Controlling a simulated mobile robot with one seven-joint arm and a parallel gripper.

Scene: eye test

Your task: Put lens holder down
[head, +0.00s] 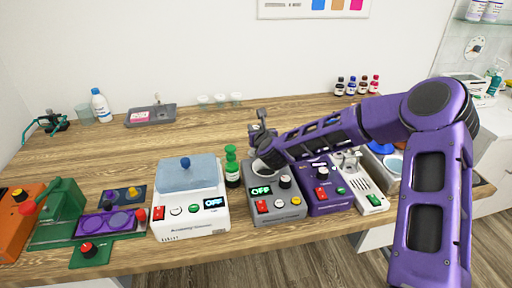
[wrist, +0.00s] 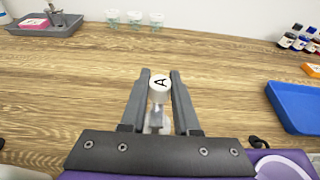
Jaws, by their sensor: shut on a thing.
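My gripper (wrist: 160,77) is shut on a small piece with a white round top marked "A" and a greyish lower part, which I take to be the lens holder (wrist: 159,88). The fingers close on it from both sides, and its lower end is partly hidden. It is above the wooden table in the wrist view; its exact height cannot be told. In the head view my gripper (head: 260,122) is behind the grey device with the lit OFF display (head: 278,205), and the held piece is too small to make out.
A grey tray with a pink label (head: 152,115) and several small cups (head: 220,100) stand at the back. A blue tray (wrist: 297,107) lies right. The wooden table (head: 85,160) has free room behind the devices.

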